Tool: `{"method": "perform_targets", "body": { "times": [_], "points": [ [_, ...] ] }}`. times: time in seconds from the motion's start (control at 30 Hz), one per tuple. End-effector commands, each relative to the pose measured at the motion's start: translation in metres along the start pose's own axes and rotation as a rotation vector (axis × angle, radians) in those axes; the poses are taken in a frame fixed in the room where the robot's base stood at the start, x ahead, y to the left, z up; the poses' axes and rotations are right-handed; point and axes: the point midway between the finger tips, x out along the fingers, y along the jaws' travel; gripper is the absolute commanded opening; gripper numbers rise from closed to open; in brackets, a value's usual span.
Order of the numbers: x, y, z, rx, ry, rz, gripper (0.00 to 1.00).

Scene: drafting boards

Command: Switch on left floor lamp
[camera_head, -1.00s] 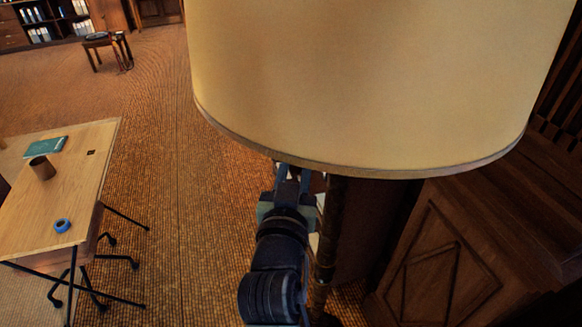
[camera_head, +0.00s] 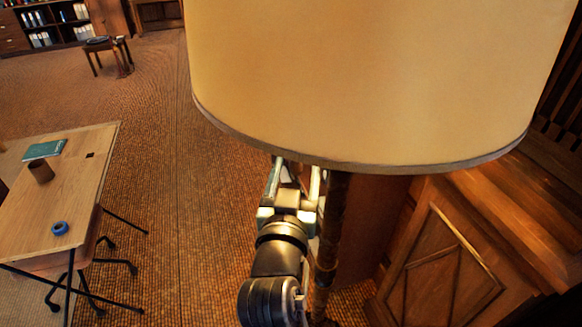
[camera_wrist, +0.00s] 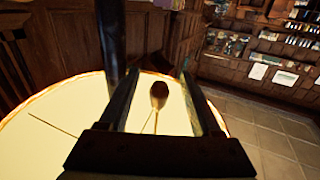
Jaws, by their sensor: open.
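The floor lamp's wide cream shade (camera_head: 370,80) fills the upper right of the head view, above its dark pole (camera_head: 328,240). In the wrist view, the underside of the shade (camera_wrist: 60,118) glows bright yellow, so the lamp looks lit. A small dark brown knob-like piece (camera_wrist: 159,94) with a thin line running from it shows between my fingers. My gripper (camera_head: 296,168) points up under the shade's rim, just left of the pole. In the wrist view my gripper (camera_wrist: 160,75) is open, its fingers on either side of the brown piece; contact cannot be told.
A wooden drafting table (camera_head: 75,195) with a blue tape roll (camera_head: 60,228), brown cup (camera_head: 41,171) and green book (camera_head: 44,149) stands at left. A wooden panelled cabinet (camera_head: 440,270) is close on the right. Open carpet lies between; a stool (camera_head: 107,52) is far back.

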Motion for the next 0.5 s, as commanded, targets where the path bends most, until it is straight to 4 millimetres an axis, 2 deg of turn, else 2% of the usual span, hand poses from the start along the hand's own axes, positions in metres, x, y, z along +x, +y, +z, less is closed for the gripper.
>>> {"method": "perform_targets", "body": {
  "times": [0.33,0.5],
  "points": [
    [-0.001,0.0,0.0,0.0,0.0,0.0,0.65],
    [-0.015,0.0,0.0,0.0,-0.001,0.0,0.65]
  ]
}}
